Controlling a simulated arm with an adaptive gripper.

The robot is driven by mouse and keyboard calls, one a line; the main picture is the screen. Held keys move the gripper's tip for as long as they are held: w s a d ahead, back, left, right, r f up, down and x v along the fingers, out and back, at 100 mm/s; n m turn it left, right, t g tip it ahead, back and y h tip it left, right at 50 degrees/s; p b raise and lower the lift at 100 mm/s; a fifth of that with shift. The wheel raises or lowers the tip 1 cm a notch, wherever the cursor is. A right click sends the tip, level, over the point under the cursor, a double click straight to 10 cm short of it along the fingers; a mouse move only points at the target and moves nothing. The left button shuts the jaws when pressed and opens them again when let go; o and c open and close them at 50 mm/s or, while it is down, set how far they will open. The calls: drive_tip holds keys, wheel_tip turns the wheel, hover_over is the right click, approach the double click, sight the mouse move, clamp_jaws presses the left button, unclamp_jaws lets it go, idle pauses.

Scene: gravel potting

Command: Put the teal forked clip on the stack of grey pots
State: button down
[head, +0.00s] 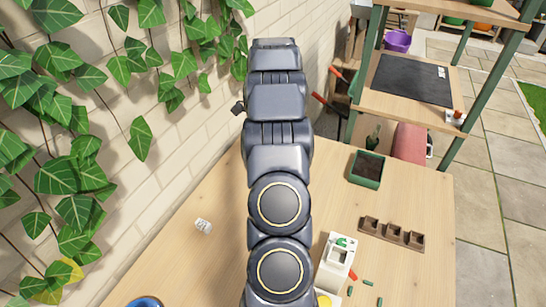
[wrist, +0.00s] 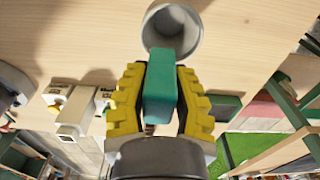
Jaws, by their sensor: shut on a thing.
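The teal forked clip (wrist: 160,90) is held between the yellow ridged fingers of my gripper (wrist: 158,84) in the wrist view. It shows as a teal block; its fork cannot be made out. A round grey pot (wrist: 173,28) with an open mouth lies just beyond the clip in that view. The clip's near end overlaps the pot's rim in the picture, and I cannot tell whether they touch. Whether several pots are stacked there is not clear. In the head view my arm hides the gripper, clip and grey pots.
A white device (head: 335,262) stands on the wooden table (head: 205,265). A dark green planter (head: 367,170) and a brown cell tray (head: 391,234) are at the right. Small green pieces (head: 368,282) lie nearby. A shelf (head: 410,80) stands behind; an ivy-covered wall is at left.

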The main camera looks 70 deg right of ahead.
drive_tip(key=shift+w+d+f, duration=0.2)
drive_tip(key=shift+d+f, duration=0.2)
drive_tip(key=shift+f, duration=0.15)
drive_tip(key=shift+w+d+f, duration=0.15)
drive_tip(key=shift+d+f, duration=0.2)
drive_tip(key=shift+f, duration=1.55)
drive_tip(key=c, duration=1)
unclamp_jaws()
drive_tip(key=shift+f, duration=0.15)
drive_tip(key=shift+o, duration=0.2)
wheel_tip(320, 180, up, 12)
drive_tip(key=shift+r, duration=0.2)
